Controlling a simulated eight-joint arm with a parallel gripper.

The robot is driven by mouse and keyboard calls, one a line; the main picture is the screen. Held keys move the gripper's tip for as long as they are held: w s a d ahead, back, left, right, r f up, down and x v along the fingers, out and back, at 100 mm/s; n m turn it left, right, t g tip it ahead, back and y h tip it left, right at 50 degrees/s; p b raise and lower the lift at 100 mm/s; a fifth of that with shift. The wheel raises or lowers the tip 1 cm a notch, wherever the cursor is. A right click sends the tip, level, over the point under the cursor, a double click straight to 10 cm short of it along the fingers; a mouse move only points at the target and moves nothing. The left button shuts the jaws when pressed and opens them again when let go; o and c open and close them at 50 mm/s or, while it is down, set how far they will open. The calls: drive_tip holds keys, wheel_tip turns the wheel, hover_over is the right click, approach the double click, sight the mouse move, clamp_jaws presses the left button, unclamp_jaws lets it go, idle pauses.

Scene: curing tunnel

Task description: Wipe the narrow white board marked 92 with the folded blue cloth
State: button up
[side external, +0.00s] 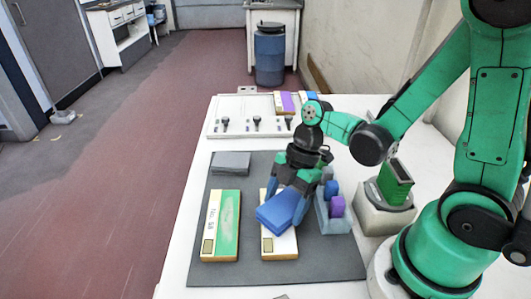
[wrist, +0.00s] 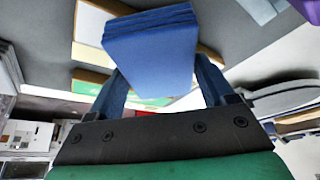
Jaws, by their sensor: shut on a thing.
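The folded blue cloth (side external: 277,212) is held between the fingers of my gripper (side external: 292,188), tilted, over the narrow white board (side external: 280,246). In the wrist view the cloth (wrist: 150,48) fills the space between the two blue fingers of my gripper (wrist: 160,85). The cloth and gripper hide the middle of the board, and its number cannot be read. I cannot tell whether the cloth touches the board. A second board (side external: 226,225), green and white, lies to the left, parallel to it.
A grey folded piece (side external: 230,163) lies at the back of the dark mat (side external: 255,272). A grey holder (side external: 334,222) with blue and purple blocks stands just right of the gripper. A white panel with black knobs (side external: 250,126) is behind. A green block (side external: 396,182) stands farther right.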

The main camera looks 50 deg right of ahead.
sight(282, 249)
drive_tip(key=shift+s+a+r, duration=0.1)
drive_tip(key=shift+s+a, duration=2.1)
drive_tip(key=shift+w+d+r, duration=0.15)
drive_tip(key=shift+w+d, duration=3.6)
drive_tip(key=shift+d, duration=0.05)
drive_tip(key=shift+w+d+r, duration=0.15)
drive_tip(key=shift+d, duration=0.05)
wheel_tip(282, 249, up, 7)
